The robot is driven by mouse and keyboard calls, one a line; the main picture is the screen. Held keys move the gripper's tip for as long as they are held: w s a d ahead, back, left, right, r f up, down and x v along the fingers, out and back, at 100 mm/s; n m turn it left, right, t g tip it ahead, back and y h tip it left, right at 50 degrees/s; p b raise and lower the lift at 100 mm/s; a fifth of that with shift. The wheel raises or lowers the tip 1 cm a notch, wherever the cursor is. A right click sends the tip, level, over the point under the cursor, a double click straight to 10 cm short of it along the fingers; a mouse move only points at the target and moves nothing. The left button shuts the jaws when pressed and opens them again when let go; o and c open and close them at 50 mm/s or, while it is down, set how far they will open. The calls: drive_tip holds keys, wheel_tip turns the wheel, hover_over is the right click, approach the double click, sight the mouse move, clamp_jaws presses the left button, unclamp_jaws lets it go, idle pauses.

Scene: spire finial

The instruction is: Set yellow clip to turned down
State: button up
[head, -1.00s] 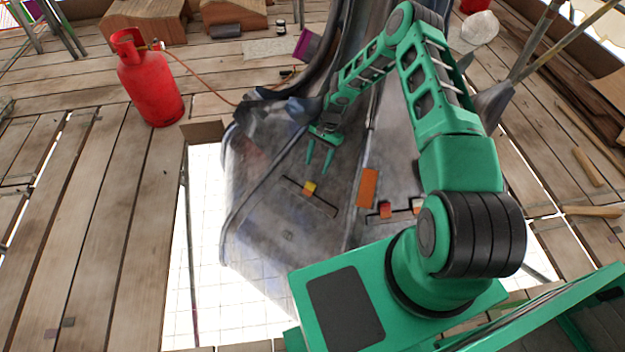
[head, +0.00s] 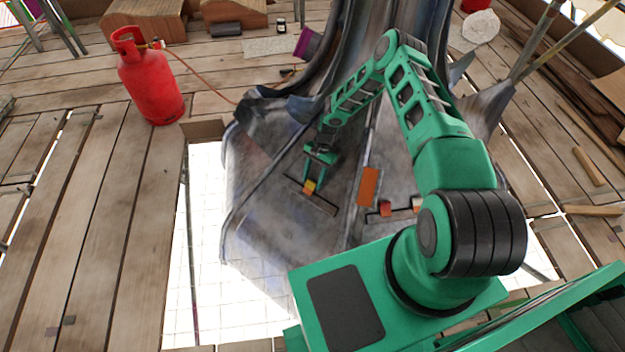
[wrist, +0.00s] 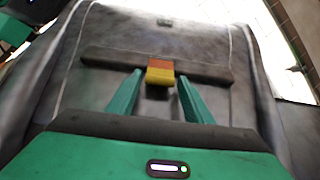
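The yellow clip (head: 310,187) sits on a dark bar (head: 323,204) on the grey sloped metal sheet. In the wrist view the clip (wrist: 160,78) has a yellow part nearer my gripper and an orange-red part behind it, at the middle of the bar (wrist: 105,60). My gripper (head: 314,183) is at the clip in the head view. In the wrist view my gripper (wrist: 161,76) is open, with one finger to each side of the clip and gaps between. The clip's underside is hidden.
An orange plate (head: 368,187) and a second bar with a red clip (head: 385,208) and a whitish one (head: 416,204) lie to the right. A red gas bottle (head: 148,78) with a hose stands on the planks at left. A bright floor opening (head: 207,250) lies left of the sheet.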

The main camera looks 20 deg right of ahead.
drive_tip(key=c, duration=0.7)
drive_tip(key=shift+w+d+f+g+y, duration=0.2)
drive_tip(key=shift+f+g+y, duration=0.1)
drive_tip(key=shift+y, duration=0.2)
drive_tip(key=o, duration=1.1)
drive_tip(key=shift+c, duration=0.2)
drive_tip(key=v, duration=1)
drive_tip(key=shift+w+d+r, duration=0.15)
drive_tip(key=shift+d+r, duration=0.1)
drive_tip(key=shift+r, duration=0.05)
